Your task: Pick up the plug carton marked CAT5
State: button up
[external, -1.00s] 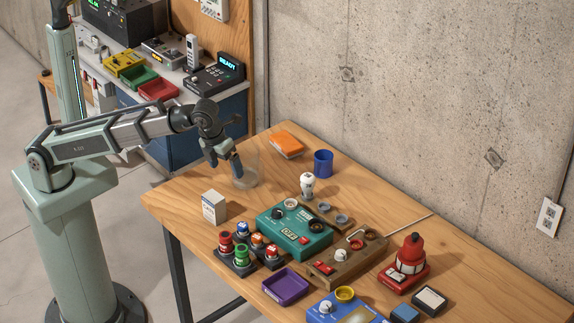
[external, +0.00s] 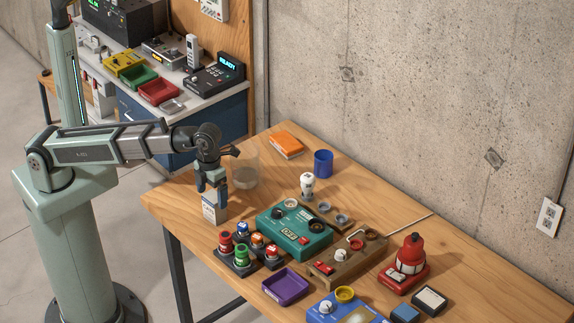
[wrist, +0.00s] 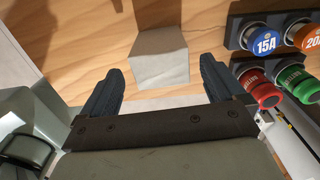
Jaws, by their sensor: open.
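A small white carton (external: 212,214) stands upright on the wooden table near its left edge. Its print is too small to read, so I cannot tell whether it says CAT5. My gripper (external: 211,193) is open, pointing down just above the carton and hiding part of it. In the wrist view, the pale, unmarked top of the carton (wrist: 160,44) lies ahead of the gap between the two fingers of my gripper (wrist: 158,77). The fingers do not appear to touch it.
Plug-like pieces with red and green caps (external: 242,254) stand in dark holders right of the carton. A teal box (external: 296,232) is further right. A clear jar (external: 245,170) and a blue cup (external: 323,163) stand behind. A purple tray (external: 286,287) lies in front.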

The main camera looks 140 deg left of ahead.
aim_at(212, 212)
jog(key=shift+a+f, duration=0.15)
jog(key=shift+f, duration=2.75)
jog(key=c, duration=1.1)
jog(key=shift+r, duration=0.1)
